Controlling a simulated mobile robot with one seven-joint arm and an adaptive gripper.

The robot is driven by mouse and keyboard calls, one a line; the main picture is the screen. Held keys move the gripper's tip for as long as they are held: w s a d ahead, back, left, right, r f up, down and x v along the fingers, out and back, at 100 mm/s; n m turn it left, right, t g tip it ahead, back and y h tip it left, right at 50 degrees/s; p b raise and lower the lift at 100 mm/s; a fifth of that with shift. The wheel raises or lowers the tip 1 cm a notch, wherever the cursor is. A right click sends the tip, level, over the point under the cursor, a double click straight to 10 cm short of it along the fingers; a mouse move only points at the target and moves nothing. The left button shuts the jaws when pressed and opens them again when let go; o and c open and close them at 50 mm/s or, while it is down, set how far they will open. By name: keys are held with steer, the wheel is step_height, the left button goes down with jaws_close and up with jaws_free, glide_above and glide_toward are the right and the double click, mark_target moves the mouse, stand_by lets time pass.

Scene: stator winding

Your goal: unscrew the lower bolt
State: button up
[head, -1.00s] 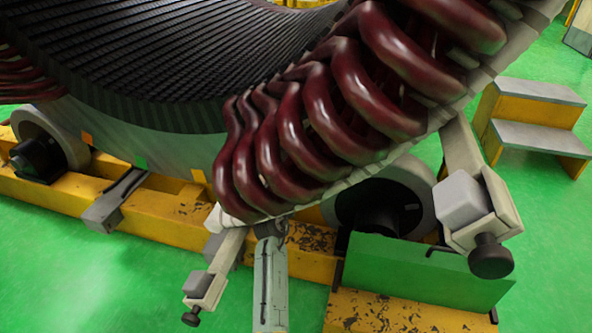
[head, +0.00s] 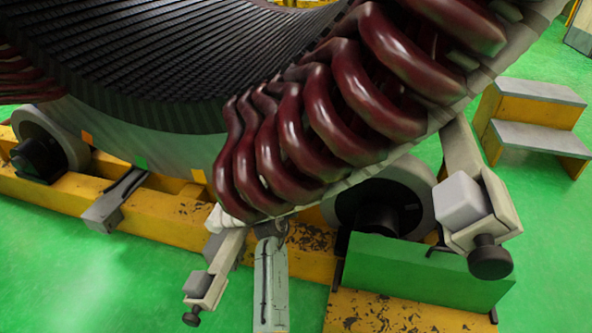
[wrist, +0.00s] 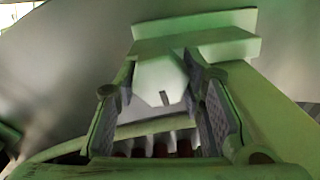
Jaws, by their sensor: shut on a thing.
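In the wrist view a pale, faceted bolt (wrist: 160,80) with a small dark slot on its face sits between the two fingers of my gripper (wrist: 163,108). The fingers lie along its left and right sides, and I am shut on it. Behind it is a pale stepped block (wrist: 195,45) against a smooth grey surface. In the head view my gripper and this bolt are hidden; only my arm shows, rising to the lower end of the dark red coils (head: 265,165).
The stator (head: 150,70) rests on rollers over a worn yellow frame (head: 180,225). Clamps with black knobs stand at lower left (head: 192,318) and right (head: 491,258). A green plate (head: 425,275) is close right of my arm. Yellow steps (head: 535,115) stand farther right on green floor.

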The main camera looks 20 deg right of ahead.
steer(key=n+p, duration=0.1)
steer(key=n, duration=0.3)
steer(key=n+p, duration=0.1)
steer(key=n, duration=0.4)
steer(key=shift+a, duration=0.1)
steer(key=n+p, duration=0.2)
steer(key=n, duration=0.2)
steer(key=shift+w, duration=0.1)
steer(key=n+p, duration=0.1)
steer(key=n, duration=0.3)
steer(key=shift+p, duration=0.3)
steer(key=n+p, duration=0.2)
steer(key=n, duration=0.2)
steer(key=shift+f+n, duration=0.1)
steer(key=shift+n, duration=0.2)
steer(key=n+p, duration=0.1)
steer(key=n, duration=0.2)
steer(key=shift+n+p, duration=0.3)
steer(key=n+p, duration=0.2)
steer(key=n, duration=0.2)
steer(key=shift+f+n, duration=0.1)
steer(key=shift+n, duration=0.2)
steer(key=shift+f+n+p, duration=0.1)
steer(key=shift+n+p, duration=0.65)
steer(key=shift+n, duration=0.95)
